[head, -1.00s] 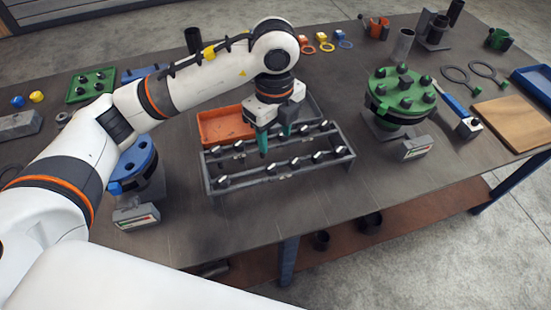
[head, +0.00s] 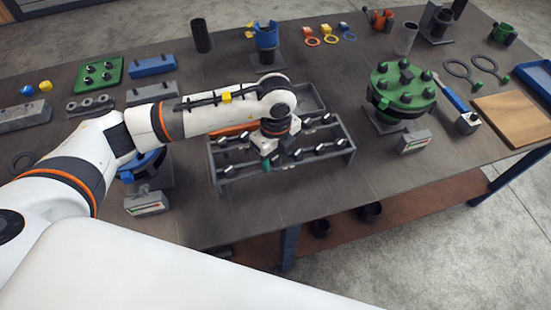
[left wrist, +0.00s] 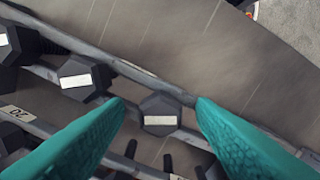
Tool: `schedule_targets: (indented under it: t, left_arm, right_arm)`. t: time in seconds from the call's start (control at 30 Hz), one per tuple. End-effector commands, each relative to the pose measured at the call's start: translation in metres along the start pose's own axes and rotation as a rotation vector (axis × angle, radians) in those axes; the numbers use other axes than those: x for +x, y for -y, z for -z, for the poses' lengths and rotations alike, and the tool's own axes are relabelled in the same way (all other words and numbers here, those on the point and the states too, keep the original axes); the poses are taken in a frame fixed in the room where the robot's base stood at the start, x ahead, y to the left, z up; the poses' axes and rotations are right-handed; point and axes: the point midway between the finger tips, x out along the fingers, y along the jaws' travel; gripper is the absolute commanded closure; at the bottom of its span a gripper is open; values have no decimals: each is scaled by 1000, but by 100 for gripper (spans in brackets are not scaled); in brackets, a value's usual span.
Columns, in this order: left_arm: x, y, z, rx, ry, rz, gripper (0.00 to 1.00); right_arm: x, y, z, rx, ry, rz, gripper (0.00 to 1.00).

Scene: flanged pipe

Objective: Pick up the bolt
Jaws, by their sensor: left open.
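Several dark bolts with hexagonal heads stand in a grey rack (head: 225,184) in the head view. My left gripper (head: 268,163) is over the front row of the rack, pointing down, and its arm hides part of the rack. In the left wrist view, the two teal fingers (left wrist: 160,112) are open. One bolt (left wrist: 160,115) with a white mark on its hexagonal head shows between the fingertips. Another bolt head (left wrist: 84,78) sits to its left in the same row. Whether the fingers touch the bolt cannot be told. My right gripper is not in view.
A green flange with bolts (head: 402,86) stands right of the rack, with a small display box (head: 414,141) before it.

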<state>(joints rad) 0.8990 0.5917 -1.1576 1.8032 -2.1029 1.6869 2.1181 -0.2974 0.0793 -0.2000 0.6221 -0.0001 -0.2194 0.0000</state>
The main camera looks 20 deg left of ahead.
Motion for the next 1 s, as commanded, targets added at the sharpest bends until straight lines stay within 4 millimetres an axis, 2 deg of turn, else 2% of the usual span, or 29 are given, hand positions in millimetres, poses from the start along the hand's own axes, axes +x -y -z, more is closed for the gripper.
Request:
schedule_targets:
  t: [0.07,0.37,0.67,0.77,1.0]
  left_arm:
    - [0,0,0,0,0,0,51]
    - [-1,0,0,1,0,0,100]
    - [-6,-1,0,1,1,-3,100]
    - [-19,-2,0,1,0,-6,100]
    - [-67,-2,0,1,-1,-7,100]
  right_arm:
    - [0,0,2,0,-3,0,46]
    - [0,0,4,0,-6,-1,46]
    - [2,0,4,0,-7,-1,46]
    - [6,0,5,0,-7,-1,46]
    - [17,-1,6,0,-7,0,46]
